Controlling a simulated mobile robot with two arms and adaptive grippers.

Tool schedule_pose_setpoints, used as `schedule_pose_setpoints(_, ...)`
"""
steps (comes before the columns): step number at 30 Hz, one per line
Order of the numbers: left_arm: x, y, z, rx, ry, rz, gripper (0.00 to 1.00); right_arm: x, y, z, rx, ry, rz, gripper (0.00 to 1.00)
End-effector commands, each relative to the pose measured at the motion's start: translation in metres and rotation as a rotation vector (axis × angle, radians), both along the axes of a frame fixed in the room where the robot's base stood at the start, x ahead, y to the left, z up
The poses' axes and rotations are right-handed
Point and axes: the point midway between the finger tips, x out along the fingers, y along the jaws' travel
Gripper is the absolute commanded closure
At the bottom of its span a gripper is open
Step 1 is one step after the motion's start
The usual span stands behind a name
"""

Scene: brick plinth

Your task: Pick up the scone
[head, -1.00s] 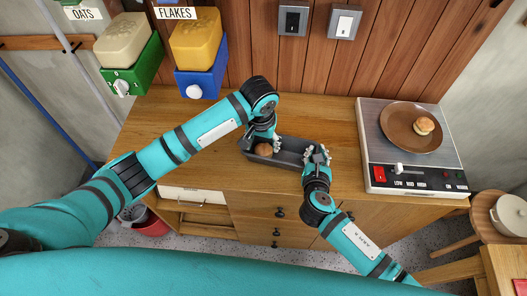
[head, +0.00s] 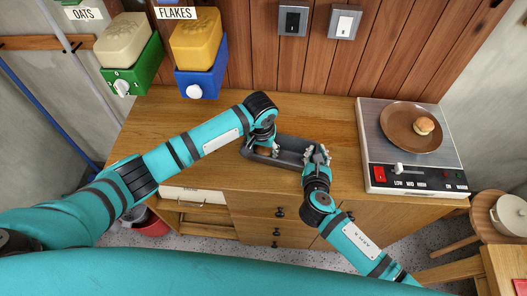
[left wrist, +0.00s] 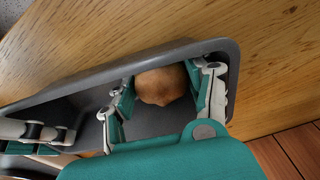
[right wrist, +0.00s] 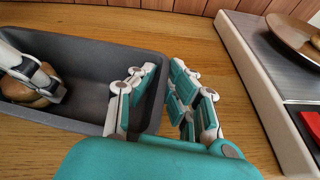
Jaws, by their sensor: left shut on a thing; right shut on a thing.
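The scone, a round brown baked piece (left wrist: 160,86), lies inside a dark grey loaf tin (left wrist: 88,98). My left gripper (left wrist: 158,92) reaches down into the tin with its fingers on both sides of the scone, shut on it. In the head view my left gripper (head: 270,149) hides most of the scone. In the right wrist view the scone (right wrist: 20,90) is at the tin's far end, partly covered by a left finger. My right gripper (head: 315,153) is shut on the tin's right end wall (right wrist: 158,115), one finger inside and one outside.
A scale (head: 408,176) to the right bears a brown plate (head: 398,134) with a bun-like piece (head: 424,125). The wooden counter (head: 165,130) is clear left of the tin.

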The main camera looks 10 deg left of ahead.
Motion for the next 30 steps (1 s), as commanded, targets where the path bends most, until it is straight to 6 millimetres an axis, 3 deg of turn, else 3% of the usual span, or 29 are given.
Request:
schedule_pose_setpoints(8,0.0,0.0,0.005,-0.001,-0.002,0.0,0.75,0.0,-0.001,0.0,-0.004,0.0,-0.002,1.0)
schedule_pose_setpoints(21,0.001,-0.001,0.084,-0.002,-0.005,-0.002,0.75,0.0,-0.001,0.0,-0.003,0.0,-0.001,1.0)
schedule_pose_setpoints(30,0.0,-0.001,0.101,0.0,-0.002,-0.001,0.75,0.0,-0.001,0.0,-0.003,0.0,-0.001,1.0)
